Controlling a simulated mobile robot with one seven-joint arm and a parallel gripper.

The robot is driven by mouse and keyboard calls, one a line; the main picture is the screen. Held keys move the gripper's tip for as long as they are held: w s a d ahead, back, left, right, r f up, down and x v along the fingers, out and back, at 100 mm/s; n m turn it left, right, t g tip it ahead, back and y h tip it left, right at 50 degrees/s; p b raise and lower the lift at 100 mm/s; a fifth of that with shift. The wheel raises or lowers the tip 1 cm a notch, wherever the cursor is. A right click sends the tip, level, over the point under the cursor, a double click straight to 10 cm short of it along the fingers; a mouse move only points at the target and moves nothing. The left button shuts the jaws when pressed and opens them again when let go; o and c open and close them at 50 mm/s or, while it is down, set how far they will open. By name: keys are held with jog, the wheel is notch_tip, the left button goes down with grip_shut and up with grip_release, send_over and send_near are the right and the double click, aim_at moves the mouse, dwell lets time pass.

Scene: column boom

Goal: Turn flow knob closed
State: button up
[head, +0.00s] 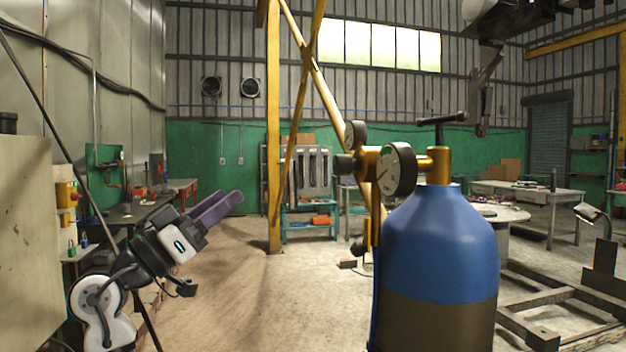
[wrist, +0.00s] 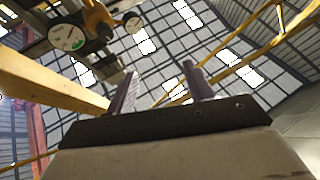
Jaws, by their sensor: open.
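A blue gas cylinder (head: 437,240) with a dark lower half stands upright right of centre in the head view. Its brass regulator (head: 428,163) carries a large round gauge (head: 395,170) and a smaller gauge (head: 355,134). A dark round knob (head: 344,163) sticks out at the regulator's left end. In the wrist view the large gauge (wrist: 66,38), small gauge (wrist: 133,24) and dark knob (wrist: 104,32) show at the upper left. My gripper (head: 232,197) is open and empty, left of the cylinder, lower than the regulator and apart from it. Its two purple fingers also show in the wrist view (wrist: 160,84).
A black T-handle (head: 441,118) tops the cylinder valve. A yellow post (head: 273,130) with braces rises behind. A workbench (head: 150,208) stands at the left, and a metal frame (head: 545,310) lies at the right. The floor between my gripper and the cylinder is clear.

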aim_at(335, 169)
jog(key=d+r+m+g+h+p, duration=0.1)
jog(key=d+m+g, duration=0.1)
jog(key=d, duration=0.4)
jog(key=w+d+r+m+g+h+p, duration=0.1)
jog(key=d+r+m+g, duration=0.1)
jog(key=d+g, duration=0.2)
jog(key=w+d+r+m+g+h+p, duration=0.1)
jog(key=d+r+m+g+p, duration=0.1)
jog(key=d, duration=0.6)
jog(key=shift+r+g+h, duration=0.15)
jog(key=shift+g+h, duration=0.15)
jog(key=shift+g, duration=0.5)
jog(key=c, duration=1)
jog(key=shift+o, duration=0.2)
